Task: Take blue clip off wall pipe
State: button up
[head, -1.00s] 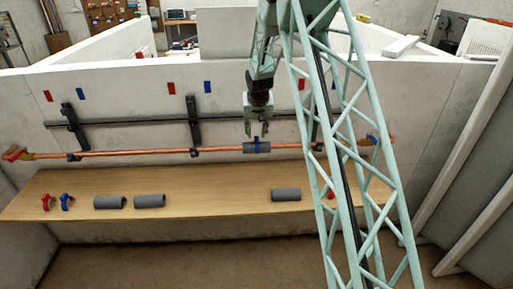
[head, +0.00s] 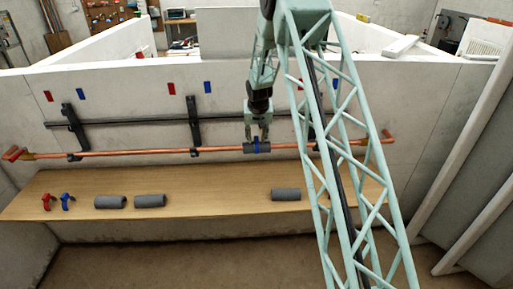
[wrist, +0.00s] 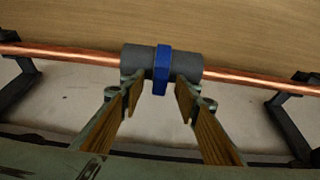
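A blue clip (wrist: 161,70) sits around a grey foam sleeve (wrist: 135,60) on the copper wall pipe (wrist: 70,54). In the head view the blue clip (head: 257,145) shows on the sleeve just below my gripper. My gripper (wrist: 157,95) is open, its two fingers on either side of the clip with a gap to it. The fingertips are close to the sleeve in the wrist view; whether they touch it I cannot tell. The head view shows my gripper (head: 257,138) above the sleeve, pointing down.
A wooden bench (head: 220,190) runs below the pipe. Black brackets (head: 194,122) hold the pipes at the wall. My lattice arm hides part of the right side.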

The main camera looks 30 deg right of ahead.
aim_at(257, 138)
jog(key=shift+c, duration=0.2)
jog(key=c, duration=0.9)
jog(key=shift+c, duration=0.2)
jog(key=shift+r, duration=0.15)
notch_tip(257, 138, up, 10)
dwell(0.8)
